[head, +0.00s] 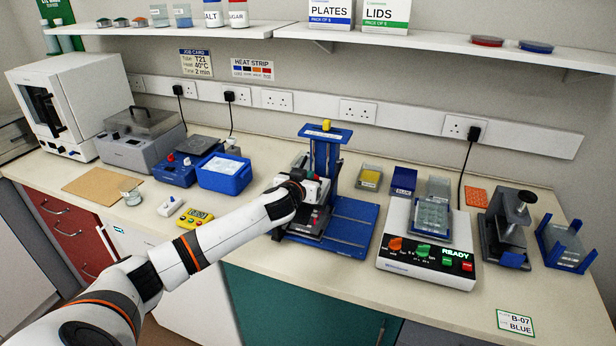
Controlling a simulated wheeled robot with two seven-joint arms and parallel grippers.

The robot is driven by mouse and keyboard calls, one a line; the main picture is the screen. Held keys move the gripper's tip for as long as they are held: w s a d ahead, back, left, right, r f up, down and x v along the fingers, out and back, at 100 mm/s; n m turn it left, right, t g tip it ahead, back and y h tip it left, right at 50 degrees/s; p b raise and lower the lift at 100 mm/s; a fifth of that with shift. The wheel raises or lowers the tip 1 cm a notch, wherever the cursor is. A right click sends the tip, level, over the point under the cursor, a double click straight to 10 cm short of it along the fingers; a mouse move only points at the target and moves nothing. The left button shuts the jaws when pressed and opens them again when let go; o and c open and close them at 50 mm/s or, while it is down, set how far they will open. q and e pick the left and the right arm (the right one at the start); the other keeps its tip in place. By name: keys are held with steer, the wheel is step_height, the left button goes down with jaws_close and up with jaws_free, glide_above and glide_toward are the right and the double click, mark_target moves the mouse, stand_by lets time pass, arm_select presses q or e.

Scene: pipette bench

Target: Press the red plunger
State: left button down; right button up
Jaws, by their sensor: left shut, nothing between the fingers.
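A blue stand (325,155) with an upright column and a flat base stands at the middle of the bench, with a yellow knob (326,125) on top. My left gripper (311,190) is at the front left of its column, shut and empty. My wrist hides part of the stand's left side, and contact between fingers and stand cannot be made out. My right gripper is not in view.
A white device (400,255) reading READY stands to the right, with a grey press (505,225) and blue rack (565,245) beyond. A blue tub (238,183) and yellow timer (195,217) are to the left. The front right bench is mostly clear.

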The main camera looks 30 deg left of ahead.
arm_select(q)
step_height(320, 180, down, 3)
steer(key=shift+r+b, duration=0.2)
steer(key=shift+b, duration=0.9)
steer(key=shift+r, duration=0.1)
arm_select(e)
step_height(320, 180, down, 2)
arm_select(q)
step_height(320, 180, up, 4)
steer(key=p, duration=0.3)
steer(key=shift+a+p, duration=0.1)
steer(key=shift+p, duration=0.3)
steer(key=shift+s+r, duration=0.15)
steer(key=shift+s, duration=0.1)
steer(key=b+v, duration=0.3)
steer(key=v, duration=0.6)
steer(key=shift+s+d, duration=0.2)
steer(key=shift+s, duration=0.1)
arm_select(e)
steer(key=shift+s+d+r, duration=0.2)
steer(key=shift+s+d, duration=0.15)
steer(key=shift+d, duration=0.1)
